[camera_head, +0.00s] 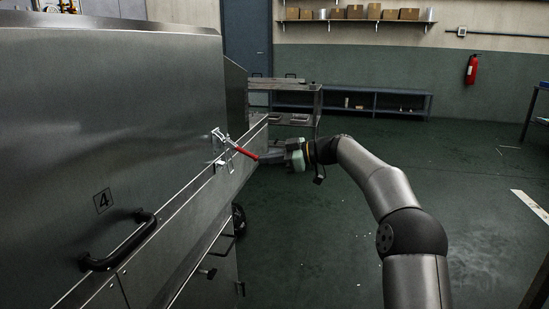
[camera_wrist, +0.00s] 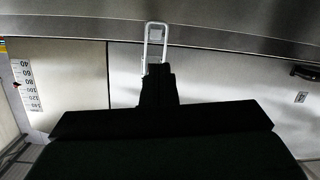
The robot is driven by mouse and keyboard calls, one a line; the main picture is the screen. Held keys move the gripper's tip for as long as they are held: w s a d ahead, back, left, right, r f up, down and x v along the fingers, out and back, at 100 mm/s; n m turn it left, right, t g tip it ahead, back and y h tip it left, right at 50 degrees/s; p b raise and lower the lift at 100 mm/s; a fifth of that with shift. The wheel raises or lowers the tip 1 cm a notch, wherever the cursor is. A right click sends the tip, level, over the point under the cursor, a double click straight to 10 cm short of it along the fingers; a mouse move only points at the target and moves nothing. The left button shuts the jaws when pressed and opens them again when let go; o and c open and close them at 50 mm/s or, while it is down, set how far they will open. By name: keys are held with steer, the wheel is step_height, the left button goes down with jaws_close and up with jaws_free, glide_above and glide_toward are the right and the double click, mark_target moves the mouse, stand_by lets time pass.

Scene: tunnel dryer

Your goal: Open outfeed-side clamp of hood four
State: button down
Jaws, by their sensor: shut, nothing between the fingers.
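Hood four is the large steel cover at left in the head view, marked by a "4" label (camera_head: 103,201). A toggle clamp (camera_head: 221,136) with a red lever (camera_head: 243,151) sits at the far end of its lower edge. The lever slants outward and down from the hood. My gripper (camera_head: 262,158) is shut, with its fingertips at the lever's outer end; I cannot tell whether they touch. In the wrist view, the clamp's wire loop (camera_wrist: 155,42) stands just beyond my dark fingers (camera_wrist: 158,72). The fingers hide the lever there. I cannot tell whether the loop is hooked.
A black bar handle (camera_head: 118,243) juts from the hood's near side. A number scale (camera_wrist: 27,87) shows at left in the wrist view. Steel carts (camera_head: 290,100) and a low bench (camera_head: 375,102) stand at the back.

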steer(key=shift+s+a+f+g, duration=0.1)
steer(key=shift+a+f+g, duration=0.2)
steer(key=shift+a+f, duration=0.45)
steer(key=shift+d+f, duration=0.2)
steer(key=d+f+b, duration=0.5)
steer(key=d+f, duration=0.1)
steer(key=d, duration=0.1)
steer(key=shift+s+f+b, duration=0.15)
steer(key=shift+b, duration=0.2)
